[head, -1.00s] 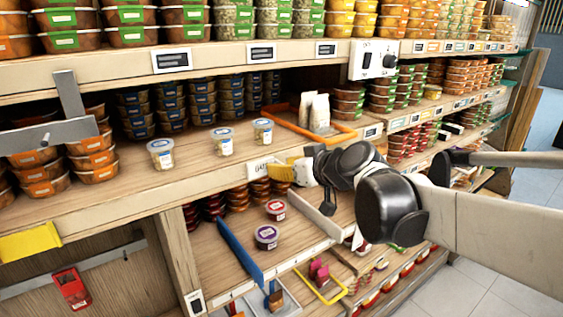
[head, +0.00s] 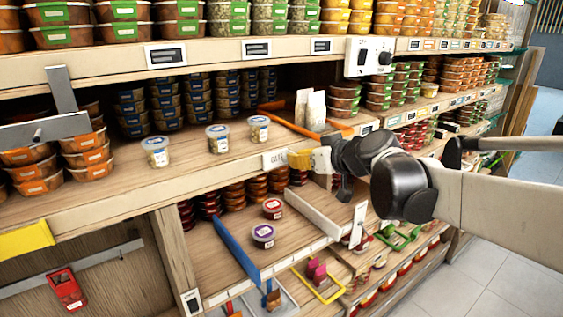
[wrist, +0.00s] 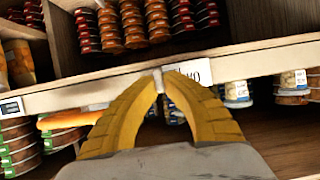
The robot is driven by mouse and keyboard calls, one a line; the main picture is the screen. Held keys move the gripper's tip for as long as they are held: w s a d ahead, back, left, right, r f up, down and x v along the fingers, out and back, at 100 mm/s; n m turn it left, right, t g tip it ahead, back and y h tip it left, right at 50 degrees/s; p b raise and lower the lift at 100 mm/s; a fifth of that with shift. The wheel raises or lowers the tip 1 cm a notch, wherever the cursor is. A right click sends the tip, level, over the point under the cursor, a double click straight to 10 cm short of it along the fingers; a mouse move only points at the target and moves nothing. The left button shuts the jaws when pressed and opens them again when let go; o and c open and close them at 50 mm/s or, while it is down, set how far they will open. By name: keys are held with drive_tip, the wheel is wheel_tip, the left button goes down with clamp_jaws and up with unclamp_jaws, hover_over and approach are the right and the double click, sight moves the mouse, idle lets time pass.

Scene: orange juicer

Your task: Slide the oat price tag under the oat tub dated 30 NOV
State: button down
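The white oat price tag (head: 275,160) sits on the front edge of the middle shelf; it appears upside down in the wrist view (wrist: 190,72). My gripper (head: 295,158) has its yellow fingertips (wrist: 158,77) shut on one end of the tag. Three white tubs with blue lids stand on this shelf: a left tub (head: 155,151), a middle tub (head: 217,139) and a right tub (head: 259,129). Their dates are too small to read. The tag is near the front of the right tub. In the wrist view, a finger partly hides the nearest tub.
An orange tray (head: 290,125) with white packages (head: 310,110) stands right of the tubs. Stacked containers fill the shelf's back. Below are a blue divider (head: 236,250) and two small purple- and red-lidded tubs. The shelf edge left of the tag is clear.

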drive_tip(key=shift+w+d, duration=0.15)
drive_tip(key=shift+d, duration=0.05)
drive_tip(key=shift+a, duration=0.15)
drive_tip(key=c, duration=1.5)
unclamp_jaws()
drive_tip(key=shift+c, duration=0.2)
drive_tip(key=v, duration=1.2)
